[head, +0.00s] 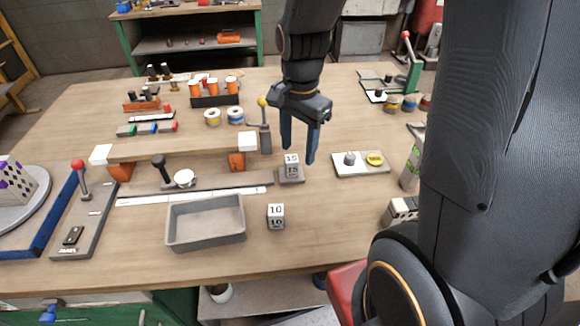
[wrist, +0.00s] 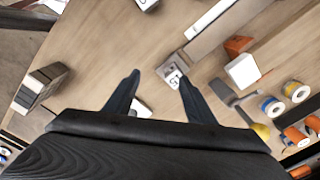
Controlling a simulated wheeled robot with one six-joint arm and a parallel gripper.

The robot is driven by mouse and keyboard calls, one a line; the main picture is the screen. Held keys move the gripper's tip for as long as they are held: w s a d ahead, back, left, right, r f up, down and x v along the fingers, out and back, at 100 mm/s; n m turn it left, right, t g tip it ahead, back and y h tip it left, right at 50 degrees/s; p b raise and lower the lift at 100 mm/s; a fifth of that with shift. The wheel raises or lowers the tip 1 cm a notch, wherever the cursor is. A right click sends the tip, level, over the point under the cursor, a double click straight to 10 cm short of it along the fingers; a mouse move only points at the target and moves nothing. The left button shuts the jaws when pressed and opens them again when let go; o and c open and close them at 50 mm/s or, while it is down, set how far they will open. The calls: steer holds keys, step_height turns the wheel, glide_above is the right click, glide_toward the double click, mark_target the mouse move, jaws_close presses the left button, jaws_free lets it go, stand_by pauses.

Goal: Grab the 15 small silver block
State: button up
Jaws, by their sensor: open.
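The small block marked 15 (head: 291,159) is pale silver with dark digits and stands upright on a grey base (head: 290,178) in the middle of the table. In the wrist view the block (wrist: 173,78) shows close to the right fingertip, partly beside it. My gripper (head: 298,155) is open and empty, fingers pointing down, above and just behind the block. I cannot tell that either finger touches the block.
A similar block marked 10 (head: 276,216) stands nearer, beside an empty grey tray (head: 205,223). A wooden beam (head: 175,150) with white ends and a grey post (head: 265,139) stand left of my gripper.

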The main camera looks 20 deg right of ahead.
mark_target(292, 158)
steer(key=w+m, duration=0.1)
steer(key=m, duration=0.1)
steer(key=w+m, duration=0.2)
steer(key=m, duration=0.1)
steer(key=w+f+m, duration=0.1)
steer(key=m, duration=0.1)
steer(key=shift+w+f+m, duration=0.1)
steer(key=shift+w+m, duration=0.1)
steer(key=shift+m, duration=0.1)
steer(key=shift+f, duration=0.55)
steer(key=shift+f+p, duration=0.9)
steer(key=shift+f, duration=2.45)
jaws_close()
steer(key=shift+r, duration=0.1)
